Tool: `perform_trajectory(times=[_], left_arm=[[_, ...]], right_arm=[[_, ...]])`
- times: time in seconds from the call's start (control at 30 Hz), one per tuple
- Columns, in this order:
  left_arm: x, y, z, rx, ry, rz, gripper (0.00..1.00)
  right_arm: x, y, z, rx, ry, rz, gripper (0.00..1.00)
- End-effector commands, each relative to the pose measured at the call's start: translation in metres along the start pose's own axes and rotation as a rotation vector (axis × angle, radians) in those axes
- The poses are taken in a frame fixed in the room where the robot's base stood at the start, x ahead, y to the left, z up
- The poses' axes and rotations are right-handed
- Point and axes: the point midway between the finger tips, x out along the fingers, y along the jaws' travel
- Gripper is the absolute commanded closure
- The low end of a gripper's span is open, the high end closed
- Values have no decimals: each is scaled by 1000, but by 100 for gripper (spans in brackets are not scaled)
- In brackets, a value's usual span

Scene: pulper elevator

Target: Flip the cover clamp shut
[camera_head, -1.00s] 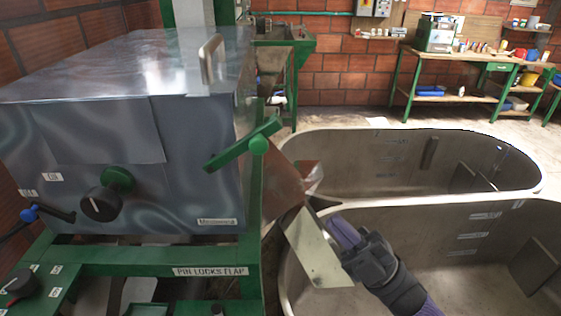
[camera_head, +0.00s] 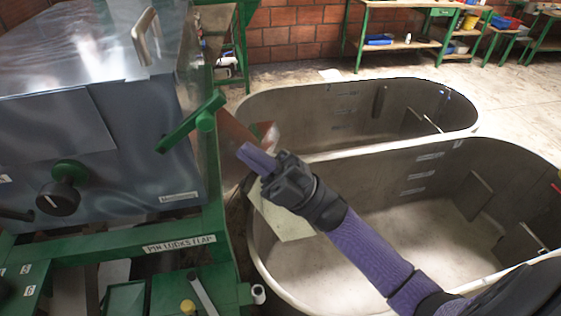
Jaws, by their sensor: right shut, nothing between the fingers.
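A green lever (camera_head: 193,122) with a round boss, which looks like the cover clamp, sits at the right end of the grey metal cover (camera_head: 120,150). It slants, with its upper end to the right. My right gripper (camera_head: 247,151) comes in from the lower right, with its purple fingers shut and empty. Its tips are a little right of and below the lever, with a visible gap in the picture. I cannot tell the depth between them. My left gripper is not in view.
A pale metal chute plate (camera_head: 282,222) lies partly behind my right gripper. Two large oval tubs (camera_head: 350,153) stand at the right. A green frame (camera_head: 112,240) carries the machine, with a black knob (camera_head: 57,198) on its front. A shelf bench (camera_head: 400,45) stands behind.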

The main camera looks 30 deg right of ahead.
Motion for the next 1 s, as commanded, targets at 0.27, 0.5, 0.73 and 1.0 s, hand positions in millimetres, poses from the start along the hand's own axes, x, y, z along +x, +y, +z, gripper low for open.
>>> perform_trajectory(times=[0.27, 0.5, 0.73, 1.0], left_arm=[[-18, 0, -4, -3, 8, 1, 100], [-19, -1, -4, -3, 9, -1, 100], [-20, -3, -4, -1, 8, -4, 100], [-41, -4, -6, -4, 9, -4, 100]], right_arm=[[40, 1, 0, 0, 1, 1, 100], [44, -1, 0, 0, 0, -1, 100], [44, 0, 0, 0, 0, -4, 100], [55, 8, -2, -18, 1, -85, 100]])
